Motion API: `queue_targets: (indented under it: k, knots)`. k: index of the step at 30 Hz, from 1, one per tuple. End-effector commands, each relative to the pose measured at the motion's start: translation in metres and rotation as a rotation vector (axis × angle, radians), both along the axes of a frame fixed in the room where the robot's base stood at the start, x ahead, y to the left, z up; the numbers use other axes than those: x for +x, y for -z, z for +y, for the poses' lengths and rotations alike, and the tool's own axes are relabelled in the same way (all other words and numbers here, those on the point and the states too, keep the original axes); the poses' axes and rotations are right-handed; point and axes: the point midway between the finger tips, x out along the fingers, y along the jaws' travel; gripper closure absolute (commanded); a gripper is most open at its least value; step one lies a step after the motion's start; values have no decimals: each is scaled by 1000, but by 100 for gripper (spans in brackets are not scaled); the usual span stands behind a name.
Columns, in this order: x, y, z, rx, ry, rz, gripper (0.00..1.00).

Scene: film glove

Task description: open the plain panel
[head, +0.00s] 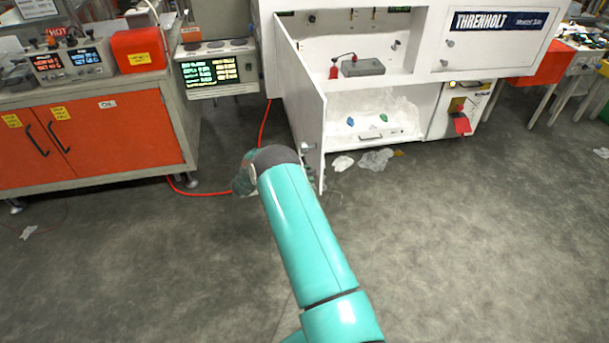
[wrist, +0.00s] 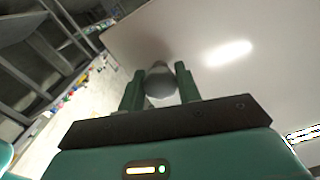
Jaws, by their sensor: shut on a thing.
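The plain panel (head: 303,100) is a white door hinged at the left of the white cabinet. In the head view it stands swung outward, well away from the cabinet front, with the inside exposed. In the wrist view the panel's white face (wrist: 240,60) fills the upper right. My gripper (wrist: 159,72) has its two green fingers on either side of a rounded grey knob (wrist: 160,86) on the panel and is shut on it. In the head view my teal arm reaches to the panel's lower left side, and the fingers are mostly hidden there.
The cabinet's other door, with a THRENHOLT sign (head: 508,22), is closed. An orange-doored bench (head: 90,135) stands left. A red hose (head: 205,192) and crumpled plastic (head: 376,160) lie on the floor. Foreground floor is clear.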

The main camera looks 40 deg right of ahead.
Motion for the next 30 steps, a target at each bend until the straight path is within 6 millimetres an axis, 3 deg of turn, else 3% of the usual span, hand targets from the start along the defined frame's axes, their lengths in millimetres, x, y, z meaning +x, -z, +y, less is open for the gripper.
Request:
queue_targets:
  k: [10,11,13,14,24,30]
  knots:
    - [0,-1,0,-2,2,-1,100]
    - [0,-1,0,-2,2,-1,61]
    - [0,-1,0,-2,2,0,47]
    - [0,-1,0,-2,2,0,45]
    - [2,0,5,-1,2,-1,45]
    - [13,0,32,1,0,-1,45]
